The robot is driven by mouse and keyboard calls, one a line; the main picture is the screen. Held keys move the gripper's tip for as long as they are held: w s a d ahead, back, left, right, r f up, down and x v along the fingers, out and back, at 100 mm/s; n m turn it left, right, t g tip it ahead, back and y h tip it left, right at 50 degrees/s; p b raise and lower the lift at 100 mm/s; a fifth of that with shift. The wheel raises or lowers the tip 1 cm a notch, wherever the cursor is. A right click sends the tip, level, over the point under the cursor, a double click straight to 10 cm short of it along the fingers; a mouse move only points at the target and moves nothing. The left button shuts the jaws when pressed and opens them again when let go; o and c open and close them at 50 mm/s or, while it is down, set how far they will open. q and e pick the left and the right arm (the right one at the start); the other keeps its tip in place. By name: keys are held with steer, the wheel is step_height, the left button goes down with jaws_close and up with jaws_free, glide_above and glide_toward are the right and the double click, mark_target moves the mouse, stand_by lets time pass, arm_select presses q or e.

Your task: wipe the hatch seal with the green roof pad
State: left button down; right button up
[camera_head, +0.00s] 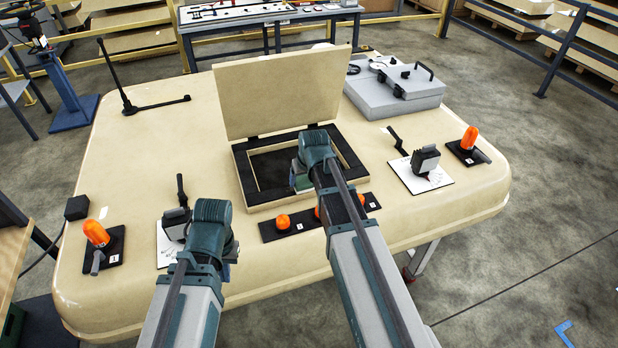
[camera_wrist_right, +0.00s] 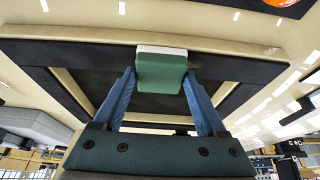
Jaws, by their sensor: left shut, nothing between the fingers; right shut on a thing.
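The hatch (camera_head: 237,172) stands open on the cream panel, its lid (camera_head: 282,92) upright at the back. A dark band that looks like the hatch seal (camera_wrist_right: 70,58) runs around the opening, with a pale lip inside it. My right gripper (camera_head: 306,176) is over the right side of the hatch, shut on the green roof pad (camera_wrist_right: 162,72). The pad has a pale far face and overlaps the band in the wrist view. I cannot tell whether it touches. My left gripper (camera_head: 216,256) is shut and empty above the front left; its fingertips are mostly hidden.
An orange button strip (camera_head: 283,222) lies in front of the hatch, partly behind my right arm. Orange-topped levers stand at left (camera_head: 96,233) and right (camera_head: 469,138). A grey case (camera_head: 395,90) sits at the back right. A black rod stand (camera_head: 130,106) is at the back left.

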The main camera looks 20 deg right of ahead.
steer(key=shift+s+a+f, duration=0.1)
steer(key=shift+a, duration=0.7)
steer(key=shift+a, duration=0.1)
steer(key=shift+a, duration=1.8)
steer(key=shift+r, duration=0.2)
step_height(320, 180, up, 6)
steer(key=p, duration=0.6)
steer(key=shift+d, duration=0.1)
step_height(320, 180, up, 3)
steer(key=p, duration=0.3)
steer(key=shift+f, duration=0.1)
